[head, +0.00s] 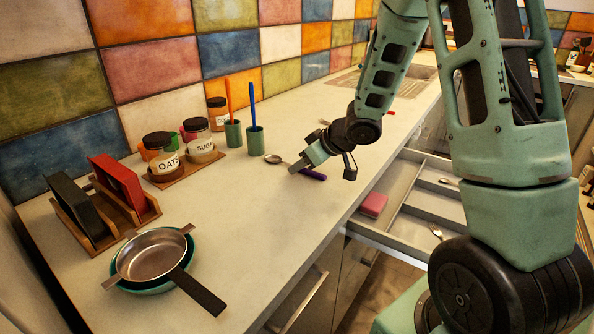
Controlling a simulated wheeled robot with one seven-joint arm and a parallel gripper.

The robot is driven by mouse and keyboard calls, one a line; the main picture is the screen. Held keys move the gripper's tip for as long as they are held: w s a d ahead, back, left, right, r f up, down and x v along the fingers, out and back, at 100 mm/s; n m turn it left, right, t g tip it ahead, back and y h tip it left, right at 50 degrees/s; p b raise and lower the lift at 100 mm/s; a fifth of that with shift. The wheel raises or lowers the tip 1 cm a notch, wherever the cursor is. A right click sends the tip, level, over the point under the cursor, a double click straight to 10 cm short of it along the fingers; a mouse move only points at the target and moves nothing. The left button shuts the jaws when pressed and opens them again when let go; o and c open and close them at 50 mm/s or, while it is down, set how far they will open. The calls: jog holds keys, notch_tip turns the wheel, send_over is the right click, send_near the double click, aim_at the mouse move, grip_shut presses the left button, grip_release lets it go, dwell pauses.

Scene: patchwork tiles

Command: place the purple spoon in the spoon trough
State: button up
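The purple spoon (314,175) lies on the counter, its metal bowl to the left and its purple handle to the right. My gripper (297,168) is low at the spoon, its fingertips covering the middle of it. I cannot tell whether the fingers are open or shut on it. An open drawer (405,207) with several compartments is to the right, below the counter. Small metal cutlery lies in it: one piece (449,182) at the far right and another (436,231) nearer. I cannot tell which compartment is the spoon trough.
A pink block (373,205) sits in the drawer's left compartment. Two green cups (255,139) with an orange and a blue stick stand behind the spoon. Jars (200,140) stand on a wooden tray. A pan (152,255) and a rack (118,212) are at left. The front-middle counter is clear.

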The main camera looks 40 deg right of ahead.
grip_shut()
jog(key=shift+r, duration=0.1)
